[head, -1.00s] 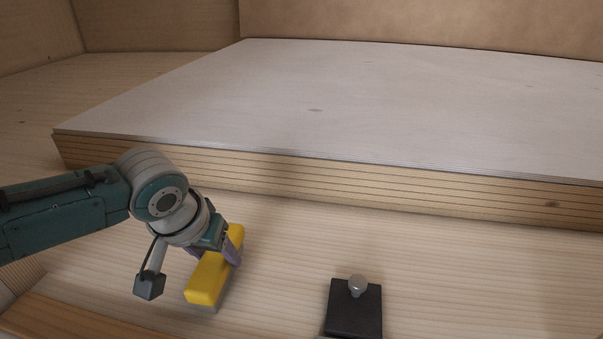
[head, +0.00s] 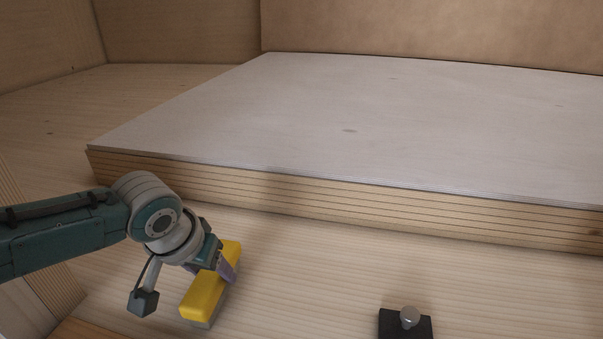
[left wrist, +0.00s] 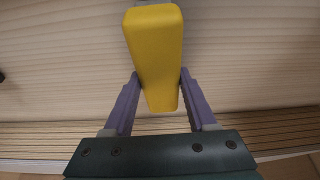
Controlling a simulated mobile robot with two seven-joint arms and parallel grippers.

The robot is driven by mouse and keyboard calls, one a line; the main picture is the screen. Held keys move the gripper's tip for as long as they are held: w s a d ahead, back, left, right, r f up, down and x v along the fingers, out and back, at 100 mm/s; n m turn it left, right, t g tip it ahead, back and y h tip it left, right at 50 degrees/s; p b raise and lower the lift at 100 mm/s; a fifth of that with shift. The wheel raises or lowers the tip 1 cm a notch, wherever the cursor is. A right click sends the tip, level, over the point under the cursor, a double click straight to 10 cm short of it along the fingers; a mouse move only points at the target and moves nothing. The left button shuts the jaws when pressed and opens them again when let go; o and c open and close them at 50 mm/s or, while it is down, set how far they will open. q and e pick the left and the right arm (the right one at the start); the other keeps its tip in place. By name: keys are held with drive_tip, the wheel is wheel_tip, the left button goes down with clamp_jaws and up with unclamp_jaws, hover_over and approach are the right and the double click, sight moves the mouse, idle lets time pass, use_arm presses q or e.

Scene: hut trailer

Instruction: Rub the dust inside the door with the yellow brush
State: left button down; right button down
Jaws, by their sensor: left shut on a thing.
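The yellow brush (head: 205,297) is a yellow block with a grey underside, at the lower left of the head view. My left gripper (head: 222,272) is shut on it. In the left wrist view the brush (left wrist: 155,50) sits between the two purple fingers of the left gripper (left wrist: 160,97). Pale wood-grain boards show behind the brush; I cannot tell whether it touches them. No dust can be made out. I cannot tell which surface is the door. My right gripper is not in view.
A broad raised platform (head: 330,120) with a pale top and a slatted front edge fills the middle. A black block with a metal knob (head: 405,324) is at the lower right of the brush. Wood-grain walls (head: 180,30) stand behind.

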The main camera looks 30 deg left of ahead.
use_arm(q)
drive_tip(key=r, duration=0.1)
drive_tip(key=r+p, duration=0.2)
drive_tip(key=r, duration=0.1)
drive_tip(key=shift+d, duration=0.25)
wheel_tip(320, 180, up, 4)
drive_tip(key=p, duration=0.4)
drive_tip(key=shift+f, duration=0.1)
